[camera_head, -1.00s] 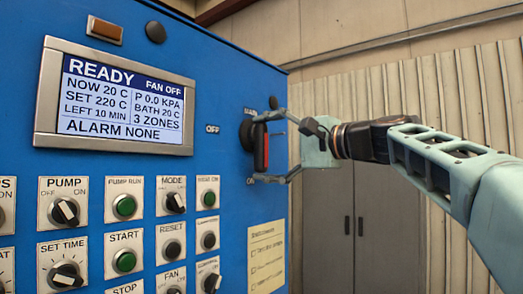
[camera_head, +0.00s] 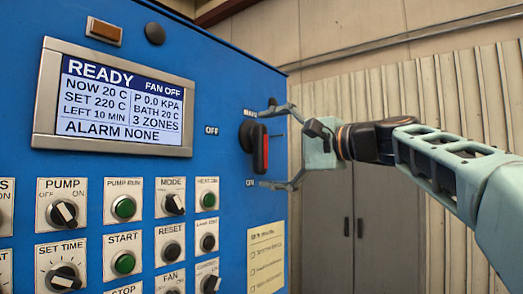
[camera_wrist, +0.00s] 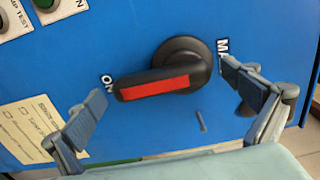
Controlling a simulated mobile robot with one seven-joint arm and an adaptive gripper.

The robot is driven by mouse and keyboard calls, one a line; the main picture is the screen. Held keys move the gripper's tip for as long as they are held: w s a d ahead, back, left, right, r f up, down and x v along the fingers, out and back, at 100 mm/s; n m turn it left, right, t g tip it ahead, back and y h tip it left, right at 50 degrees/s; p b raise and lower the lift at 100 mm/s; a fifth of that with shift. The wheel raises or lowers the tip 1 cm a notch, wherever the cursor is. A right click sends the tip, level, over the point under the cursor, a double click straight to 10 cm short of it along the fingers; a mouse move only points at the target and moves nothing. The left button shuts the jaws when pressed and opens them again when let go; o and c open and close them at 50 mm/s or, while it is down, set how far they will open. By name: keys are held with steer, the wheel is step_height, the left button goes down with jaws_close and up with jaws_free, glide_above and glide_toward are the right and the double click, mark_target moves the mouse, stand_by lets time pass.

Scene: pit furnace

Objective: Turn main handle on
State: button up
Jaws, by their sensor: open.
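The main handle (camera_head: 260,148) is a black rotary lever with a red strip, on the right part of the blue panel. It points down toward the ON label (camera_head: 250,182), with the OFF label (camera_head: 212,130) to its left. In the wrist view the main handle (camera_wrist: 160,88) has its free end beside the ON label (camera_wrist: 107,81). My gripper (camera_head: 267,147) is open, one finger above the handle and one below. In the wrist view my gripper (camera_wrist: 162,84) has a finger at each end of the lever, with visible gaps; nothing is held.
The blue panel (camera_head: 220,85) carries a screen (camera_head: 120,100) reading READY and ALARM NONE. Several knobs and buttons, including a green START button (camera_head: 123,263), sit left of and below the handle. A paper checklist (camera_head: 267,258) is below. Grey doors (camera_head: 365,230) stand behind.

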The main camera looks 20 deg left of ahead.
steer(key=v, duration=1.1)
steer(key=shift+d, duration=0.1)
